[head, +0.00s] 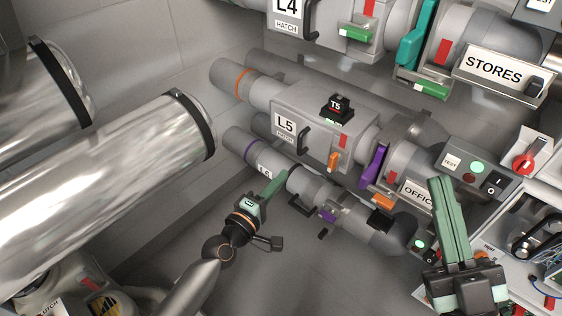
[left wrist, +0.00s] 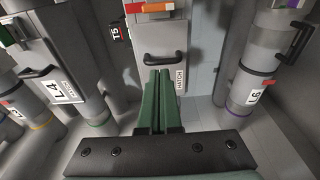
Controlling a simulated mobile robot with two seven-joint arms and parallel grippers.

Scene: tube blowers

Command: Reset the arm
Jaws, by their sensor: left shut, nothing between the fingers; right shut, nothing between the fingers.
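My left gripper (head: 281,177) has shut, empty green fingers. In the head view its tips lie over or beside the lower grey pipe marked L6 (head: 265,163); I cannot tell whether they touch it. In the left wrist view the same gripper (left wrist: 161,74) points at a grey box front with a black handle and a HATCH label (left wrist: 180,80). My right gripper (head: 440,182) stands at the lower right of the head view, its green fingers shut and empty. It overlaps the OFFICE sign (head: 412,192) and hides part of it.
The L5 hatch box (head: 318,142) carries a black T5 block (head: 338,107). A purple lever (head: 374,167), a TEST panel (head: 478,168) and a red knob (head: 524,162) are near my right gripper. The STORES pipe runs above. Large shiny ducts (head: 100,195) fill the left. The floor below is bare.

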